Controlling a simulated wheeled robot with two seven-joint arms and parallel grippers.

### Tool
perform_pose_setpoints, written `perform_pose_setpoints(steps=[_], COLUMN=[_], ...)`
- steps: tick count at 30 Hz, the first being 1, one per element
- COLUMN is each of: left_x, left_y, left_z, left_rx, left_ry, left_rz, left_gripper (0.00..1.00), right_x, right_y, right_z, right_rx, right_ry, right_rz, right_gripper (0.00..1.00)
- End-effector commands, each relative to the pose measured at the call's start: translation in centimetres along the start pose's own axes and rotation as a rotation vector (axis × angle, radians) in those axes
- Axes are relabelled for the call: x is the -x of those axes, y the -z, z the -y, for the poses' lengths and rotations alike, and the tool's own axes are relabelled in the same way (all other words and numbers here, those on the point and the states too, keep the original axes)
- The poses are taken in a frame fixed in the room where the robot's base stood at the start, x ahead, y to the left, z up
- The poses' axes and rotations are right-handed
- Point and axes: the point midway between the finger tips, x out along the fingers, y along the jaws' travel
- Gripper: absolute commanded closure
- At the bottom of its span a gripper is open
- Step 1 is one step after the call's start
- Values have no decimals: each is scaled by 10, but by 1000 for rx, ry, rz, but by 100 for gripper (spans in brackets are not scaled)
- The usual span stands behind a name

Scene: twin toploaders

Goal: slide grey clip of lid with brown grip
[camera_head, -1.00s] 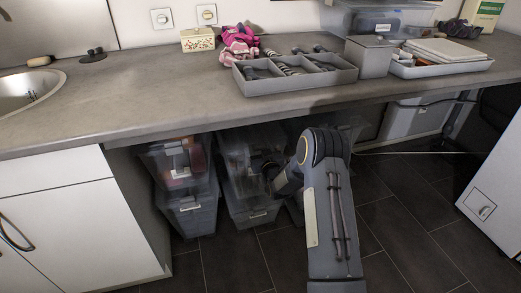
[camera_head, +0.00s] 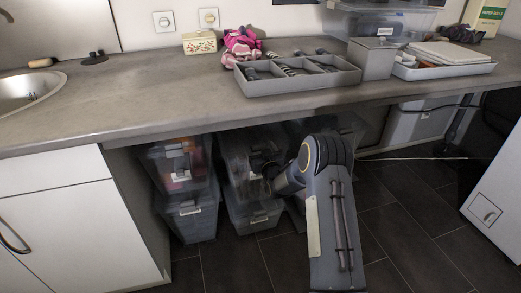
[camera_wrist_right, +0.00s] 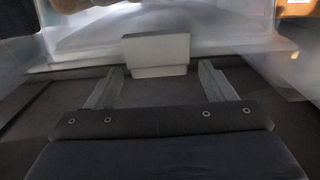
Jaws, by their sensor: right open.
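A grey clip (camera_wrist_right: 157,54) shows in the right wrist view, on the edge of a translucent box lid (camera_wrist_right: 215,45). My right gripper (camera_wrist_right: 160,82) is open, its two fingers apart, with the clip ahead and between their lines; I see no contact. A blurred brown shape (camera_wrist_right: 88,4) is at the top edge; I cannot tell if it is the brown grip. In the head view my right gripper (camera_head: 268,174) is at the front of the upper box of the right stack (camera_head: 238,158), partly hidden by my arm. My left gripper is out of view.
The boxes stand under a grey countertop (camera_head: 150,108), whose edge overhangs them. A left stack of translucent boxes (camera_head: 188,215) stands close beside. A white cabinet (camera_head: 75,225) is at the left. Dark floor tiles (camera_head: 400,225) are clear at the right.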

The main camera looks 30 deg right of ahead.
Motion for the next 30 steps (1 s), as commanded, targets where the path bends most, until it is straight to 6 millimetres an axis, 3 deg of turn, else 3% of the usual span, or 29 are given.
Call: perform_pose_setpoints(steps=[15, 30], left_x=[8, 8], left_y=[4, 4], left_z=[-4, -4], left_rx=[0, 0], left_ry=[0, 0], left_rz=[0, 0], left_gripper=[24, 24], right_x=[71, 77], right_y=[1, 0], right_z=[-1, 0], right_rx=[0, 0], right_ry=[-1, 0], right_rz=[1, 0], right_gripper=[24, 24])
